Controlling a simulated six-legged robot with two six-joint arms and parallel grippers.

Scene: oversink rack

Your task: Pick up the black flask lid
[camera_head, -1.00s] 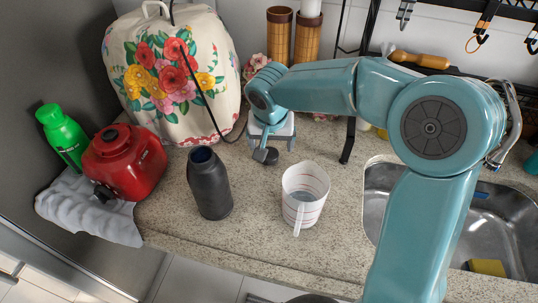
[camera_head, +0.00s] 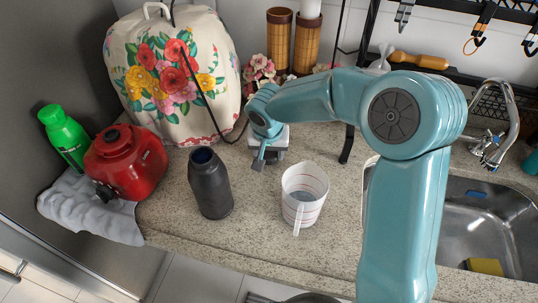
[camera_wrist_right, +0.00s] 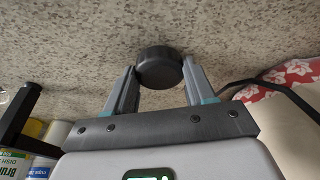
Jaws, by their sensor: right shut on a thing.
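The black flask lid (camera_wrist_right: 159,66) shows in the right wrist view as a short dark cylinder between the two fingertips of my right gripper (camera_wrist_right: 158,78). The gripper is shut on it. In the head view my right gripper (camera_head: 262,160) points down at the counter behind and between the flask and the measuring cup, and the lid is mostly hidden there. I cannot tell whether the lid touches the counter. The dark, open-topped flask (camera_head: 210,185) stands upright to the left of the gripper. My left gripper is not in view.
A clear measuring cup (camera_head: 303,194) stands right of the flask. A red appliance (camera_head: 125,160), a green bottle (camera_head: 64,137) and a floral cover (camera_head: 175,70) are at the left. The sink (camera_head: 480,220) is at the right. The front counter is clear.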

